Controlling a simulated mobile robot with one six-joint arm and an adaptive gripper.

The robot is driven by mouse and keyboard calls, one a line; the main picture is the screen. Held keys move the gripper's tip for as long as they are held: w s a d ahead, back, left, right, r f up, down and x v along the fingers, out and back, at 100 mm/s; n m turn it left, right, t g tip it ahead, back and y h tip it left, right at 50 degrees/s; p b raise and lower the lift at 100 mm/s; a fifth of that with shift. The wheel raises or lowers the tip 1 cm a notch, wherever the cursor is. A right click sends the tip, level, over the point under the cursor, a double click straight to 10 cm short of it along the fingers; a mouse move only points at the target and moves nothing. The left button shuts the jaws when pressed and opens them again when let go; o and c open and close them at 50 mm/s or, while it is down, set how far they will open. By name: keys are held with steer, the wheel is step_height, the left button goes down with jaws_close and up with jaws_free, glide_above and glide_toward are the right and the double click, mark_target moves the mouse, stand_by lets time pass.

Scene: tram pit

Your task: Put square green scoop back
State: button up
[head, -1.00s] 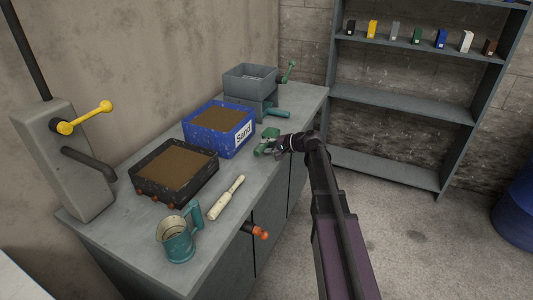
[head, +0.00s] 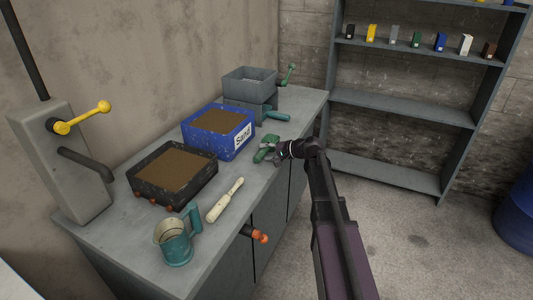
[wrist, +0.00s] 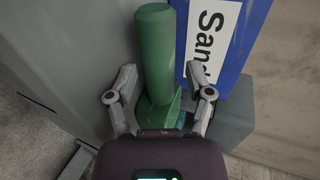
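The green scoop (head: 265,149) lies on the grey bench top, in front of the blue sand box (head: 221,130). In the wrist view, its thick round green handle (wrist: 154,50) points up the picture, and a flatter green part (wrist: 165,113) shows between my fingers. My gripper (head: 282,150) is at the scoop's right side in the head view. In the wrist view my gripper (wrist: 160,76) is open, with one finger on each side of the scoop and a gap beside the handle. The scoop's lower part is partly hidden by my gripper.
Grey boxes (head: 249,83) are stacked behind the sand box. A shelf rack (head: 400,103) stands at the back right.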

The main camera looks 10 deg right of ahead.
steer(key=shift+f, duration=0.1)
stand_by(0.4)
steer(key=p+v, duration=0.5)
steer(key=v, duration=0.8)
steer(key=shift+d, duration=0.4)
steer(key=shift+s, duration=0.1)
steer(key=s+a+f+n+g+h, duration=0.45)
steer(key=s+a+f, duration=0.4)
steer(key=s, duration=0.25)
steer(key=s+a+f+n+g+h, duration=0.2)
steer(key=s+h, duration=0.4)
steer(key=s, duration=0.5)
steer(key=shift+f+n+g, duration=0.35)
steer(key=shift+g, duration=0.4)
